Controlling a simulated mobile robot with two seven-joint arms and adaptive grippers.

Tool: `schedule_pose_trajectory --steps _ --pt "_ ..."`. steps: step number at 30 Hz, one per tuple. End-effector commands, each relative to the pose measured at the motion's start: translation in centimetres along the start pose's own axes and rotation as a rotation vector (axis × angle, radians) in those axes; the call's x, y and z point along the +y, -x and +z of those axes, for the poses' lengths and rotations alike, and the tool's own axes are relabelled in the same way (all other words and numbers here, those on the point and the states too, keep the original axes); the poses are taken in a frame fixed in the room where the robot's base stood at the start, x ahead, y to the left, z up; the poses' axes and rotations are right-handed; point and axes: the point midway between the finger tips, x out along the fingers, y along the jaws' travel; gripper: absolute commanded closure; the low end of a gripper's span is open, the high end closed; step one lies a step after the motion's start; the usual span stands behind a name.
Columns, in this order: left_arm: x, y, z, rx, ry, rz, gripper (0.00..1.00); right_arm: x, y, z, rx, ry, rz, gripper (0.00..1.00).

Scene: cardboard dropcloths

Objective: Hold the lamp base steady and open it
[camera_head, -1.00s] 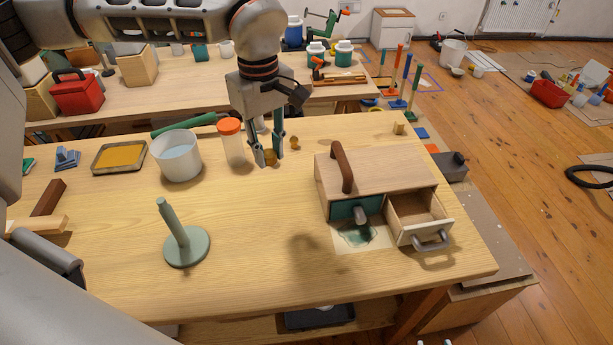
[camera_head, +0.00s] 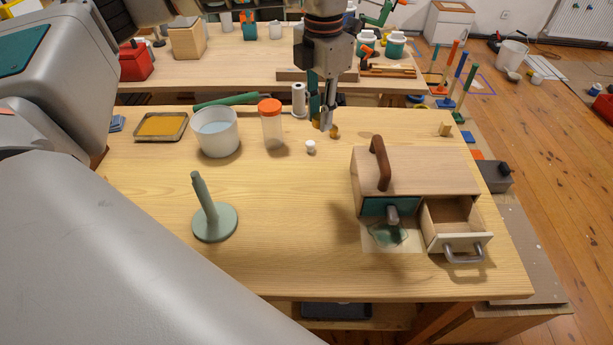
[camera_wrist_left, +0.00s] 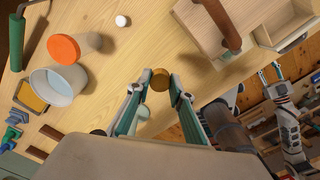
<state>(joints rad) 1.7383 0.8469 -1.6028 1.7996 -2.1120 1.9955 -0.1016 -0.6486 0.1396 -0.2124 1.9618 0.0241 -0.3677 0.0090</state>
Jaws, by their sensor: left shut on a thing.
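A grey-green round base with an upright, slightly tilted stem (camera_head: 213,222) stands at the left front of the table. It is the likeliest lamp base, though I cannot be sure. A wooden drawer box (camera_head: 425,172) with a brown handle stands at the right, its right drawer (camera_head: 450,215) pulled out and its teal drawer (camera_head: 388,207) shut. My left gripper (camera_head: 322,122) is over the back of the table, behind and left of the box, clear of both. It is shut on a small brass-coloured round piece (camera_wrist_left: 160,80).
A white cup (camera_head: 217,133), an orange-lidded jar (camera_head: 271,125) and a small white cap (camera_head: 311,147) stand behind the base. A green stain lies before the teal drawer. The table's middle is clear.

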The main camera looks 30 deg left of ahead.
Motion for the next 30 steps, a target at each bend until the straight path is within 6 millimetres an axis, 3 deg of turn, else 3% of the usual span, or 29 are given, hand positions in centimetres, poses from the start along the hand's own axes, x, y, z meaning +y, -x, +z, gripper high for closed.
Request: schedule_pose_trajectory --steps 7,21,25,30 --pt "0.2 -1.5 -0.1 0.005 0.079 -0.002 1.0 0.0 -0.1 0.1 -0.001 0.0 0.0 0.64" --pt "0.1 -12.6 -0.1 0.005 0.077 -0.002 1.0 -0.1 -0.3 0.6 -0.003 -0.001 -0.001 0.64" --pt "0.1 -14.7 -0.1 0.004 0.075 -0.002 1.0 -0.1 -0.3 0.6 -0.003 -0.001 -0.001 0.64" --pt "0.1 -15.8 0.0 0.001 0.075 -0.001 1.0 -0.2 -0.3 0.7 -0.003 -0.002 -0.001 0.64"
